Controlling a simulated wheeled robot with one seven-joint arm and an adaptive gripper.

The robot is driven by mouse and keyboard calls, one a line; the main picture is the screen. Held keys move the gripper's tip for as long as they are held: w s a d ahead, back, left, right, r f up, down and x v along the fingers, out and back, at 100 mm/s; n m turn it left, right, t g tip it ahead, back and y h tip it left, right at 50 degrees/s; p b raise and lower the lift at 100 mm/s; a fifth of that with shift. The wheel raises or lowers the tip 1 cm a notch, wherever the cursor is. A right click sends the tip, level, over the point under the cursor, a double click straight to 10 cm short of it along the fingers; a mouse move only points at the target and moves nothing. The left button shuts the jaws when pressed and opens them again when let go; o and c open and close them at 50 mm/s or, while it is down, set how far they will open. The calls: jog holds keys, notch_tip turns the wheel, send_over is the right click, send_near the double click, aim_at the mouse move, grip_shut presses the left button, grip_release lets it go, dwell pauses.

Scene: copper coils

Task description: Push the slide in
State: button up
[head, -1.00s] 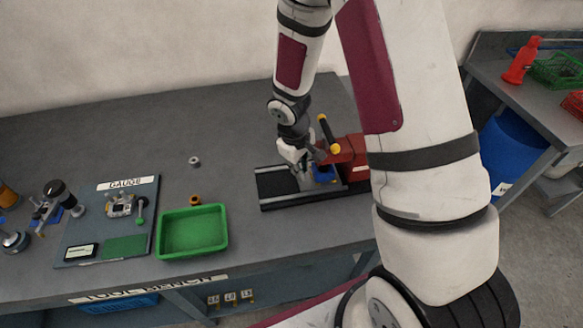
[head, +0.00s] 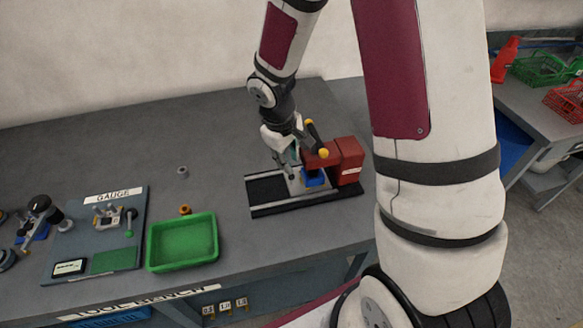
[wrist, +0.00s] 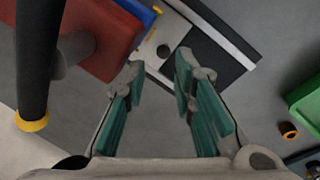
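The slide is a light grey plate (head: 297,187) on the black rails of a low base (head: 265,192), with a blue block (head: 315,178) on it, at the red machine (head: 347,160). In the wrist view the plate (wrist: 150,62) shows a round dark hole, with the red machine (wrist: 95,35) at upper left. My gripper (head: 283,170) is over the left end of the plate, fingers pointing down. In the wrist view my gripper (wrist: 160,66) is open, its green-padded fingers apart with nothing between them. Whether a fingertip touches the plate I cannot tell.
A black lever with yellow ends (head: 316,138) rises from the machine close beside my gripper. A green tray (head: 183,243), a brass nut (head: 185,210) and a gauge board (head: 100,235) are to the left. The bench between tray and rails is clear.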

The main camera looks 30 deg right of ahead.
jog(key=shift+s+a+r, duration=0.1)
jog(key=shift+a+r, duration=0.05)
jog(key=shift+r, duration=0.75)
jog(key=shift+s+a+r, duration=0.1)
jog(key=shift+a+r, duration=0.1)
jog(key=shift+r, duration=0.65)
jog(key=shift+a+r, duration=0.15)
jog(key=shift+r, duration=0.75)
jog(key=s+r+m+t, duration=0.1)
jog(key=s+r, duration=0.3)
jog(key=r, duration=0.3)
jog(key=s+r+m+t, duration=0.1)
jog(key=s+r, duration=0.2)
jog(key=r, duration=0.4)
jog(key=s+a+r+m+t+y, duration=0.2)
jog(key=s+r, duration=0.6)
jog(key=s, duration=0.4)
jog(key=shift+s+a+t, duration=0.3)
jog(key=shift+s+a, duration=0.1)
jog(key=shift+a, duration=0.2)
